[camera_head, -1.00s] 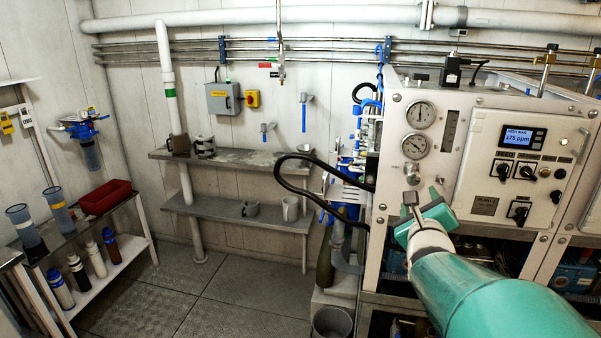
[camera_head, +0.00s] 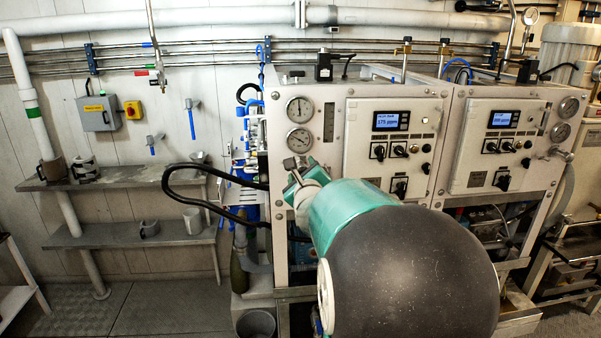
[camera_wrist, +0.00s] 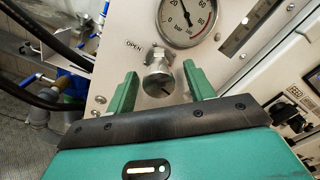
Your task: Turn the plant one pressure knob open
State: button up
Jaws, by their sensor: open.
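The pressure knob (camera_wrist: 159,80) is a silver metal knob on the white panel of the left-hand plant unit, with an "OPEN" label (camera_wrist: 134,45) to its upper left in the wrist view. A round gauge (camera_wrist: 187,18) is just above it. My gripper (camera_wrist: 158,82) is open, with one green finger on each side of the knob in the picture. I cannot tell whether either finger touches it. In the head view my gripper (camera_head: 295,176) is at the panel below two gauges (camera_head: 299,124), and my arm hides part of the panel.
The left unit's display panel (camera_head: 392,150) with black switches is right of the knob. A second unit (camera_head: 495,145) stands farther right. Black hoses (camera_head: 200,180) loop out left of the panel. Two wall shelves (camera_head: 140,183) and a bucket (camera_head: 256,325) are at left and below.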

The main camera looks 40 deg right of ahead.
jog(key=c, duration=1)
